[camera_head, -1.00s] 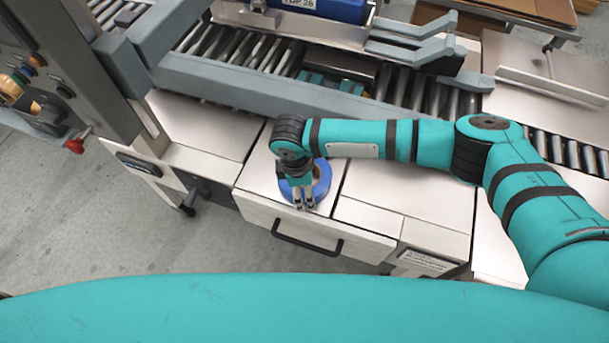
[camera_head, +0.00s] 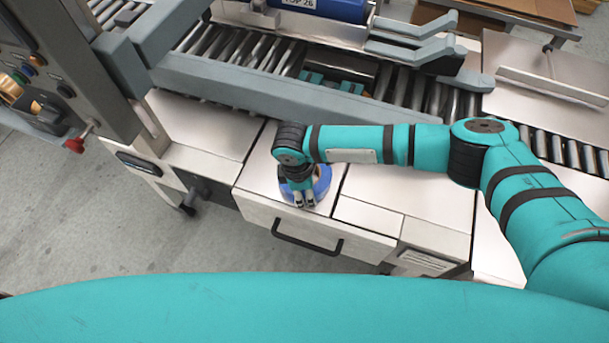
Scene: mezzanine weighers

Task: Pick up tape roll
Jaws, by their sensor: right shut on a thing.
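The tape roll (camera_head: 324,181) is a blue ring on the flat steel top above a drawer, near its front edge. My right gripper (camera_head: 305,205) comes down over the roll from above and is shut on it. The gripper and wrist cover the roll's middle and much of its left side. I cannot tell whether the roll touches the steel top or is just above it. My left gripper is not in view.
The drawer's dark handle (camera_head: 306,238) sticks out in front. A roller conveyor (camera_head: 428,97) with a grey side rail (camera_head: 270,92) runs behind. A control panel (camera_head: 70,60) with a red knob stands at left. Bare steel top (camera_head: 205,125) lies left of the roll.

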